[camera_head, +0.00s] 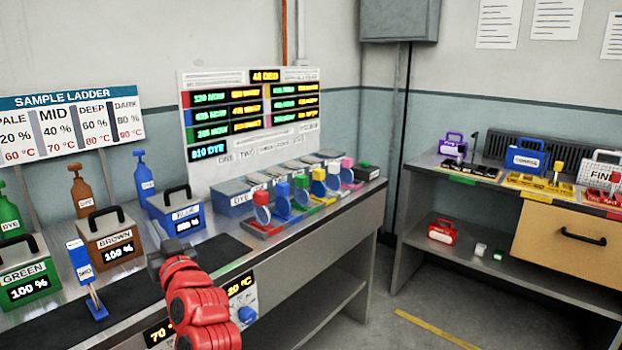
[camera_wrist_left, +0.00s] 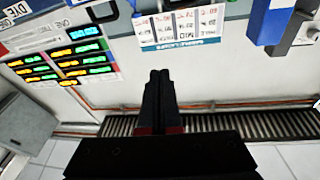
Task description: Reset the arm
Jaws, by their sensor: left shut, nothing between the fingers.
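My left arm is red and comes in at the bottom of the head view. Its dark left gripper (camera_head: 162,258) is over the front part of the left bench, to the right of the brown box. In the left wrist view the two black fingers (camera_wrist_left: 159,82) lie together, shut with nothing between them. That view is tilted and shows the wall panels and a floor grille. My right gripper is not in view.
The left bench holds the green box (camera_head: 30,277), brown box (camera_head: 109,238), blue box (camera_head: 178,209), a blue-topped stand (camera_head: 79,262) and a row of coloured modules (camera_head: 284,204). A second bench (camera_head: 478,243) stands at the right. Open floor lies between.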

